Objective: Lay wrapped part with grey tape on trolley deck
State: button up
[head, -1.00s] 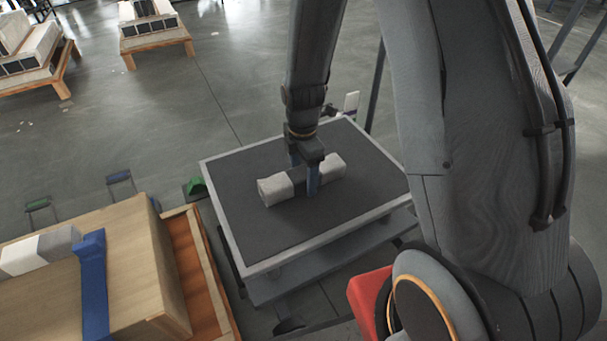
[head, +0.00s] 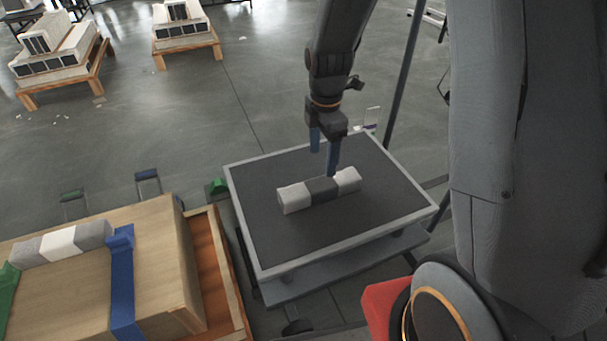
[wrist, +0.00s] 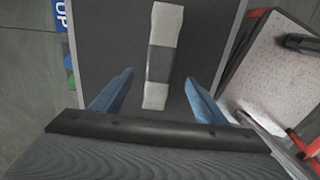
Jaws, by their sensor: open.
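The wrapped part with grey tape (head: 320,189) lies flat on the dark deck of the trolley (head: 262,235). It is a pale wrapped bar with a dark grey band round its middle. In the wrist view the part (wrist: 165,55) lies lengthwise ahead of my gripper (wrist: 155,90), between the lines of the two blue fingers. In the head view my gripper (head: 324,160) is above and just behind the part. Its fingers are open, empty and clear of the part.
A wooden crate (head: 165,255) at lower left carries another wrapped bar with a white band (head: 62,241), a blue strap (head: 122,285) and a green strap. Pallets with stacked blocks (head: 62,60) stand at the back left. Bare deck surrounds the part.

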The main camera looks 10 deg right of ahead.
jog(key=s+a+r+m, duration=0.4)
jog(key=s+a+m, duration=0.2)
jog(key=s+a, duration=0.3)
jog(key=s+a+r+m, duration=0.4)
jog(key=s+a+m, duration=0.3)
jog(key=s, duration=0.8)
jog(key=shift+s+a+r+y, duration=0.2)
jog(key=shift+a+r+y, duration=0.1)
jog(key=shift+a, duration=0.75)
jog(key=shift+r, duration=0.1)
jog(key=d+r+m+p, duration=0.3)
jog(key=d+r+p, duration=0.7)
jog(key=r+p, duration=0.3)
jog(key=d+r+m+p, duration=0.4)
jog(key=d+r+p, duration=0.6)
jog(key=r+p, duration=0.3)
jog(key=shift+d+r+p, duration=0.35)
jog(key=shift+p, duration=0.5)
